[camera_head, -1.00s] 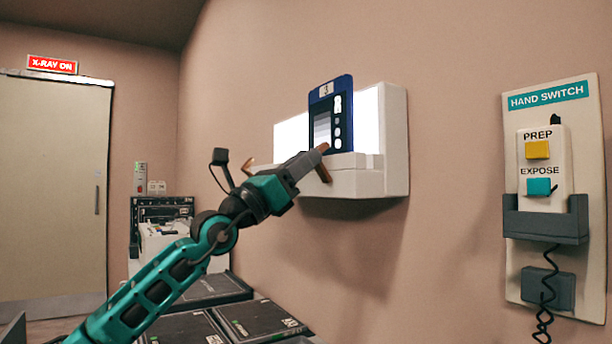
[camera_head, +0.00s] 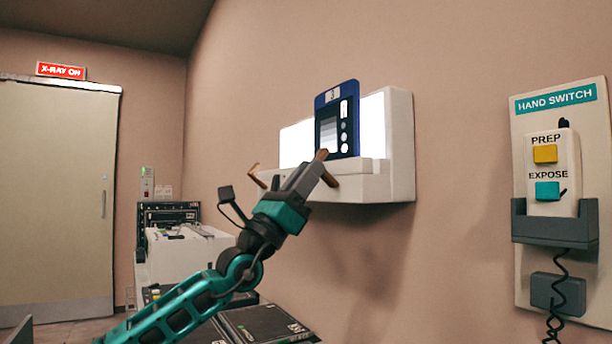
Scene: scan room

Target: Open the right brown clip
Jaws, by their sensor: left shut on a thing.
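The right brown clip (camera_head: 330,178) is on the front of a white wall box with a bright lit panel (camera_head: 400,150). My left gripper (camera_head: 312,172) reaches up from the lower left and is shut on this clip. The gripper's fingers hide part of the clip; a brown end shows above them and another to the right. The left brown clip (camera_head: 256,176) sticks out at the box's left end, apart from the gripper. A blue-framed film card with grey steps (camera_head: 322,98) stands upright at the lit panel. My right gripper is not in view.
A hand switch board (camera_head: 520,180) with yellow and teal buttons and a coiled cord hangs on the wall at right. Below left are dark cassettes (camera_head: 258,325) and a white machine (camera_head: 180,255). A door (camera_head: 60,200) stands at far left. The wall between box and switch is clear.

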